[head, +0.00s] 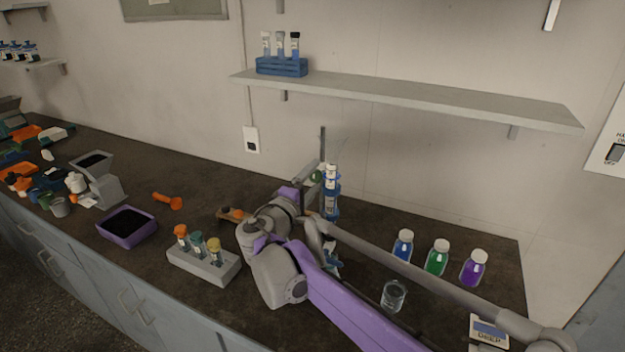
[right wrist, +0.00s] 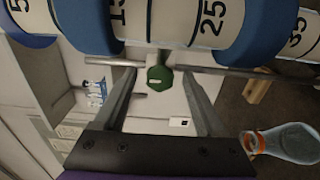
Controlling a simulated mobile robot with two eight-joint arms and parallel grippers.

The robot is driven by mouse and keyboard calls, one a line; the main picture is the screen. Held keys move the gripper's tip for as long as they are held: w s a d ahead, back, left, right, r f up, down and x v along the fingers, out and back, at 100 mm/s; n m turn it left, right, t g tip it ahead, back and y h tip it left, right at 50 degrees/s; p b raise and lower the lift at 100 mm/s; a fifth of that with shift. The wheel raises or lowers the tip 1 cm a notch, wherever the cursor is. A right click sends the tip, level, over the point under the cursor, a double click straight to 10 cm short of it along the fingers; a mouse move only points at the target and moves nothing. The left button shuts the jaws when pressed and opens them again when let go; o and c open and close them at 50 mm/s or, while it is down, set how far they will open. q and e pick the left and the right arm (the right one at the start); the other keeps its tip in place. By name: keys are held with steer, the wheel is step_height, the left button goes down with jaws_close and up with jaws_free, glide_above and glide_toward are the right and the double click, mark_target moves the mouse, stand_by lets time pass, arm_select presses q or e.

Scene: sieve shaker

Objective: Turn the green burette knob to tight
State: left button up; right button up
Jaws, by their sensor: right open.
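The green burette knob (right wrist: 160,77) is in the middle of the right wrist view, a six-sided knob with a small pale mark. In the head view the knob (head: 317,176) is a small green patch beside the upright burette (head: 330,190), which has blue and white banded parts. My right gripper (right wrist: 157,82) is open, with one finger on each side of the knob. I see gaps between the fingers and the knob, so it is not gripped. In the head view my purple and grey arm hides much of the gripper and the burette's base. My left gripper is not in view.
A grey block with several capped vials (head: 203,264) stands left of my arm. Blue, green and purple bottles (head: 437,258) and a glass beaker (head: 394,296) stand to the right. A flask with an orange collar (right wrist: 290,142) is close in the wrist view. A wall shelf (head: 410,101) hangs above.

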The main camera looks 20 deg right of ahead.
jaws_close()
steer(key=m+p, duration=0.2)
steer(key=m, duration=0.1)
steer(key=m+p, duration=0.1)
steer(key=shift+r+m, duration=0.25)
steer(key=shift+m, duration=0.05)
steer(key=shift+f+m+p, duration=0.2)
steer(key=shift+m+p, duration=0.2)
steer(key=shift+m, duration=0.2)
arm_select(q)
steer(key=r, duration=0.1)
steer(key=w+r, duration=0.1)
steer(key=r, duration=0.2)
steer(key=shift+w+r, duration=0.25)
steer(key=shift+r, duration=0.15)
arm_select(e)
jaws_free()
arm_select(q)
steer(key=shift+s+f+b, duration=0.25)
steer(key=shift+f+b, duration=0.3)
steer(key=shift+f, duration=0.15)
arm_select(e)
steer(key=v, duration=1)
steer(key=shift+s+a, duration=0.25)
steer(key=shift+a, duration=0.1)
